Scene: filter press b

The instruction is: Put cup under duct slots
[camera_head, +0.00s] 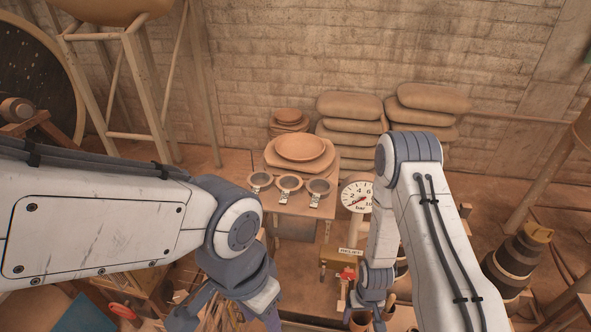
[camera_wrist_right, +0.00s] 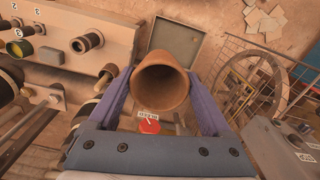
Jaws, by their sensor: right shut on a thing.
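A brown clay cup (camera_wrist_right: 162,80) sits between the two purple fingers of my right gripper (camera_wrist_right: 165,95) in the right wrist view. The gripper is shut on it, and its round mouth faces the camera. In the head view my right gripper (camera_head: 374,300) is low at the bottom edge, with brown cup-like shapes beside it, partly cut off. My left gripper (camera_head: 225,312) is at the bottom edge left of centre; its fingertips are cut off, so its opening is unclear. I cannot make out the duct slots in either view.
A small table (camera_head: 318,208) holds stacked clay plates (camera_head: 300,148) and several small dishes. A bar gauge (camera_head: 357,197) and a labelled box stand near my right arm. In the wrist view, a valve panel (camera_wrist_right: 65,55) is upper left, and a wire rack with a wheel (camera_wrist_right: 262,85) is right.

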